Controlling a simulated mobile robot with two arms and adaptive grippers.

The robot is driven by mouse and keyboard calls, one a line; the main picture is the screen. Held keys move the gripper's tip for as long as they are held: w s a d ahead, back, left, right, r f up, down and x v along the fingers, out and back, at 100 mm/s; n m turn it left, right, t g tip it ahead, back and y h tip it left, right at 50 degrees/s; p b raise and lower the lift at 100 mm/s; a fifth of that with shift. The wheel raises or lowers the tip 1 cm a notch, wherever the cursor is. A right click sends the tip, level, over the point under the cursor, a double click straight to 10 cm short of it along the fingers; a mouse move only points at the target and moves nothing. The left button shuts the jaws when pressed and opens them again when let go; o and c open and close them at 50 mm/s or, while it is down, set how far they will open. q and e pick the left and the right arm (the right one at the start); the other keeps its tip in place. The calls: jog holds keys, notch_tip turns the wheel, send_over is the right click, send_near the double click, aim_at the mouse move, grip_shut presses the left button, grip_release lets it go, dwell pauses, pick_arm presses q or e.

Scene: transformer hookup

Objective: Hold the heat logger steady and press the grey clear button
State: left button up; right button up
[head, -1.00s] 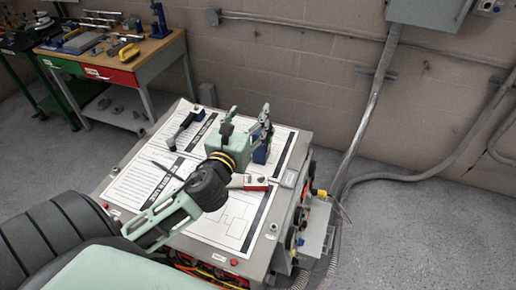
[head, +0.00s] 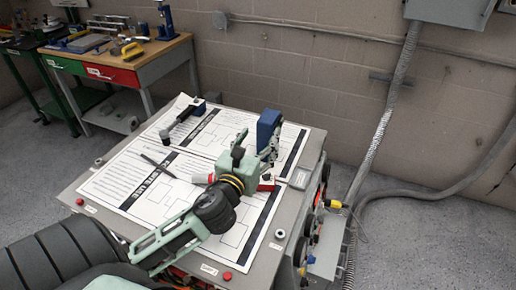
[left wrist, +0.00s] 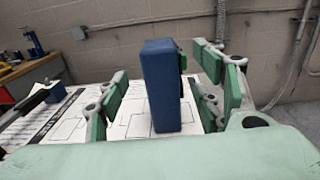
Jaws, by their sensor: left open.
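A dark blue box, seemingly the heat logger (head: 268,127), shows upright at the far right of the paper-covered cabinet top. My left gripper (head: 267,153) is open at its near side. In the left wrist view the blue box (left wrist: 161,88) shows between the spread fingers of my left gripper (left wrist: 165,85), with visible gaps on both sides. A green edge shows on the box's right side; its far face and the grey clear button are hidden. I cannot tell whether the box touches the top. My right gripper is not in view.
Printed sheets cover the cabinet top (head: 92,190). A black-handled tool (head: 178,122), a dark pen-like rod (head: 157,166) and a red-and-white device (head: 266,186), partly hidden by my gripper, lie there. Plugs and cables (head: 333,204) hang at the right side. A workbench (head: 150,55) stands back left.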

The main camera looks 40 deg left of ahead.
aim_at(268, 124)
pick_arm(q)
jog(key=p+x, duration=0.1)
jog(key=x, duration=0.6)
jog(key=shift+w, duration=0.2)
jog(key=shift+c, duration=0.5)
jog(key=c, duration=1.3)
